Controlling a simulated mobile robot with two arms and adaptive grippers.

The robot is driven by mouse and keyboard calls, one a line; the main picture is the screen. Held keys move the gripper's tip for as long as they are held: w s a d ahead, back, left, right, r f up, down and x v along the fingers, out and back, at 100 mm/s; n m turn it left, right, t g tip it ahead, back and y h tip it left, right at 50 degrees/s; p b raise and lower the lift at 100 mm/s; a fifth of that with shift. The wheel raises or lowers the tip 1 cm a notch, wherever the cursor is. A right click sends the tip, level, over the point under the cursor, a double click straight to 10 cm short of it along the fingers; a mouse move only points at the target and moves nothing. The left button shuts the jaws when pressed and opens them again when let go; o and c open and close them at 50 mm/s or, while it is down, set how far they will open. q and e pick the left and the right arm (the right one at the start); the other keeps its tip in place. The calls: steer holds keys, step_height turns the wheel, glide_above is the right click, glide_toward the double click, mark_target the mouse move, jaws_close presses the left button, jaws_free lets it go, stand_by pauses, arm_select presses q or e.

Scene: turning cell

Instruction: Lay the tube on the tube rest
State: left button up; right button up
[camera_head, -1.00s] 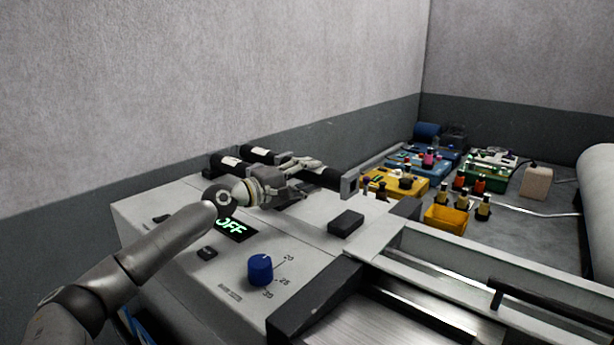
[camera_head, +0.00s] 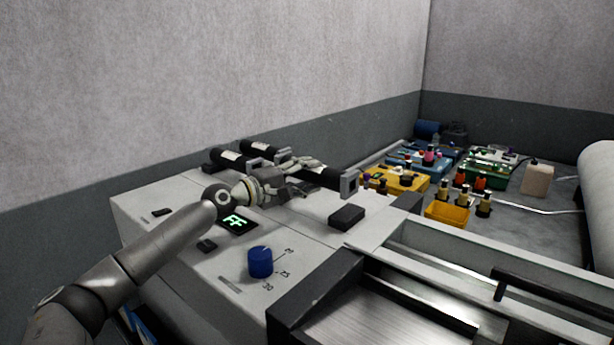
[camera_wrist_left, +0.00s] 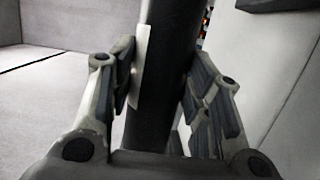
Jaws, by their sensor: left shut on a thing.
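My left gripper (camera_head: 303,164) is shut on a black tube (camera_head: 328,178) with a white label, at the back of the white machine housing. In the left wrist view the dark tube (camera_wrist_left: 165,85) runs between the two fingers, with the pale label on its left side. In the head view my wrist and fingers hide part of it. A second black cylinder (camera_head: 226,156) with a white label lies just left of it. Grey square plates show at the right ends of both; I cannot tell which part is the tube rest. My right gripper is not in view.
The housing carries a green-lit display (camera_head: 237,223), a blue knob (camera_head: 260,262) and a dark block (camera_head: 346,216). A yellow bin (camera_head: 446,218) and several coloured trays stand on the bench at right. A grey wall rises close behind the tubes.

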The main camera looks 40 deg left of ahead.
arm_select(q)
steer(key=shift+f+b, duration=0.4)
steer(key=shift+b, duration=0.05)
stand_by(0.6)
steer(key=shift+f, duration=0.2)
stand_by(0.5)
stand_by(0.8)
steer(key=shift+f+b, duration=0.7)
steer(key=shift+f, duration=0.15)
stand_by(0.7)
